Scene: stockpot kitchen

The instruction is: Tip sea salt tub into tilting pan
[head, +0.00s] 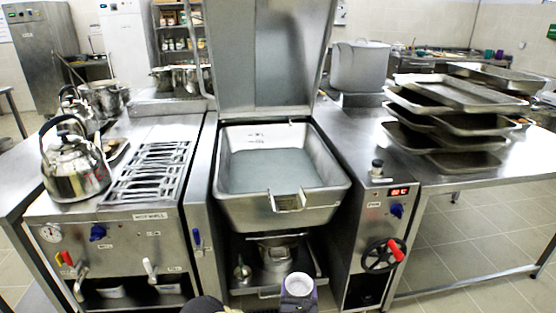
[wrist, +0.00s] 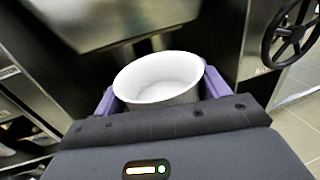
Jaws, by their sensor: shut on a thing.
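The sea salt tub (wrist: 157,82) is a round white tub, seen from above in the wrist view with its mouth open. It stands about upright between the purple fingers of my gripper (wrist: 160,90), which is shut on it. Its inside is white; I cannot tell salt from bare wall. In the head view the tub (head: 298,284) is at the bottom edge, in front of and below the tilting pan. The tilting pan (head: 330,205) is a wide steel basin with a front pouring lip and its lid (head: 268,60) raised. Its grey floor looks bare. The tub is apart from it.
A kettle (head: 75,168) stands on the hotwell unit at left. A control post with a black handwheel (head: 378,257) is right of the pan. Stacked trays (head: 455,95) and a stockpot (head: 360,66) are at right. A lower shelf below the pan holds metal vessels (head: 277,258).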

